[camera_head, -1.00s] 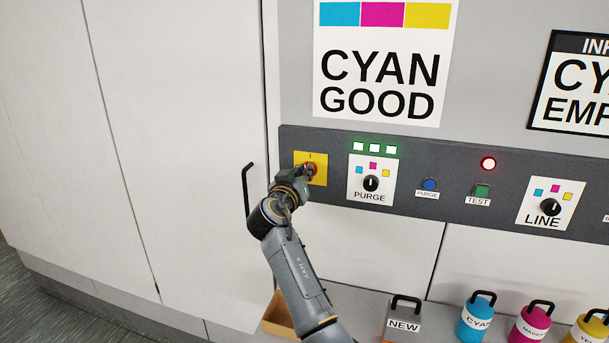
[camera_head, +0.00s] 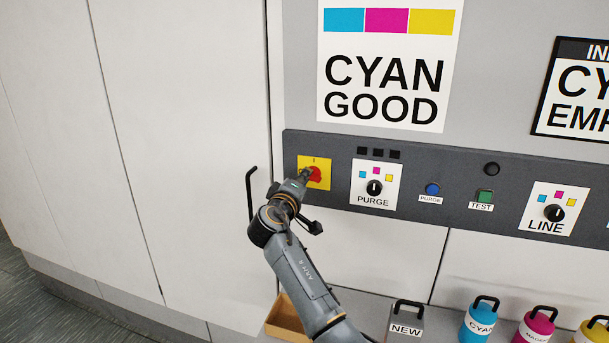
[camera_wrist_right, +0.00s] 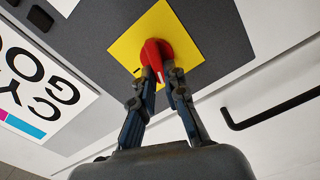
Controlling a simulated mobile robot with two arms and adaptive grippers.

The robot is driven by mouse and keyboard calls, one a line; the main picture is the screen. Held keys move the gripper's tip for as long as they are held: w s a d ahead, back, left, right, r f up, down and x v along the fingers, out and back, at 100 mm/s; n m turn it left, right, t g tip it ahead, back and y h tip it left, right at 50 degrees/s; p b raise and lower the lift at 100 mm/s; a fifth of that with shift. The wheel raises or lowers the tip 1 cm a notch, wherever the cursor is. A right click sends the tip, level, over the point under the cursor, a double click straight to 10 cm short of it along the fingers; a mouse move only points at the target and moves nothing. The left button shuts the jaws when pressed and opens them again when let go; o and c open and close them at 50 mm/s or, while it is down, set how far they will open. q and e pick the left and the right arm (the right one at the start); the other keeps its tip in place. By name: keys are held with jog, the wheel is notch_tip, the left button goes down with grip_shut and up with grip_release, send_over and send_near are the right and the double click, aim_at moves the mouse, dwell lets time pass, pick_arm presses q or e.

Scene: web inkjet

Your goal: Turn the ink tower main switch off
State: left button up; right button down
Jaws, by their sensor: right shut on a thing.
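The main switch is a red rotary knob (camera_head: 315,174) on a yellow plate (camera_head: 325,183) at the left end of the dark control panel. In the right wrist view the red knob (camera_wrist_right: 155,53) sits on its yellow plate (camera_wrist_right: 184,28). My right gripper (camera_head: 307,176) is at the knob, and its two fingers (camera_wrist_right: 160,76) are shut on the knob's handle. The handle is partly hidden between the fingertips. My left gripper is not in view.
The dark panel (camera_head: 405,222) also carries the purge selector (camera_head: 374,188), a blue button (camera_head: 432,189), a green button (camera_head: 484,196) and the line selector (camera_head: 554,213). The lamps (camera_head: 379,153) are dark. A black door handle (camera_head: 250,205) stands left of my arm. Bottles (camera_head: 476,322) stand below.

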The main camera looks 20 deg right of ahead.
jog(key=shift+f+n+p, duration=0.1)
jog(key=shift+n+p, duration=0.75)
jog(key=shift+n, duration=1.35)
jog(key=c, duration=1.6)
grip_release()
jog(key=shift+o, duration=1.1)
jog(key=shift+w+f, duration=0.15)
jog(key=v, duration=1.2)
